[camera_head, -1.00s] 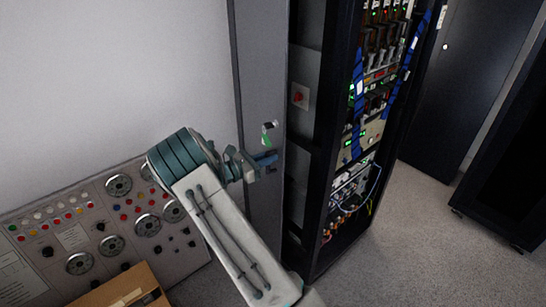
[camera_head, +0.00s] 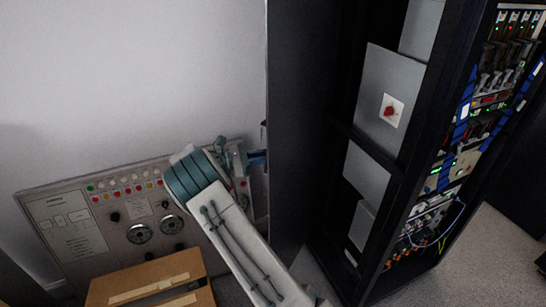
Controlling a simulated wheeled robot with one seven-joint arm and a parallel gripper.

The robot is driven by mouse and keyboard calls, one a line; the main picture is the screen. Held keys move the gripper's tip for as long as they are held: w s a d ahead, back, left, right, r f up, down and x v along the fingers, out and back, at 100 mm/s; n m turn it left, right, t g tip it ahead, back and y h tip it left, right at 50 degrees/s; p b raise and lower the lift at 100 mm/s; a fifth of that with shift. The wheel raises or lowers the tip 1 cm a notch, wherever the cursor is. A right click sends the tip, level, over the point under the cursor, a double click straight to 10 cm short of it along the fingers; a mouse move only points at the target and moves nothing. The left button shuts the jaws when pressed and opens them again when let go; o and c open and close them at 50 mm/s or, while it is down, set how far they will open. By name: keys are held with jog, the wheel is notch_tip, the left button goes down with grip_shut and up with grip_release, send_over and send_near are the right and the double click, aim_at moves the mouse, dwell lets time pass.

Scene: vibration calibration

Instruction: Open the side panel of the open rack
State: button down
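The open rack (camera_head: 465,60) stands at the right, its front full of lit modules and blue cables. Its side panel (camera_head: 300,120), a tall dark sheet, is swung outward from the rack's side. The side opening shows grey inner plates (camera_head: 375,175) and a red knob on a white plate (camera_head: 392,110). My gripper (camera_head: 257,157) is at the panel's left edge, at about mid-height, pointing right. Its fingertips are small and partly hidden by the panel edge, so I cannot tell whether they touch or hold it. The panel's handle is not clearly visible.
A control panel (camera_head: 75,225) with gauges and coloured buttons stands against the white wall at the left. A cardboard box (camera_head: 150,280) sits at the bottom, left of my arm. Grey floor (camera_head: 490,255) is clear at the lower right.

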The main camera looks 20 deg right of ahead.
jog(key=shift+w, duration=0.15)
jog(key=shift+d+r, duration=0.1)
jog(key=shift+d, duration=0.1)
jog(key=c, duration=1.5)
grip_release()
jog(key=shift+d, duration=0.1)
jog(key=shift+o, duration=0.2)
jog(key=shift+d, duration=0.15)
jog(key=a+b, duration=0.3)
jog(key=a, duration=1.1)
jog(key=shift+w, duration=0.25)
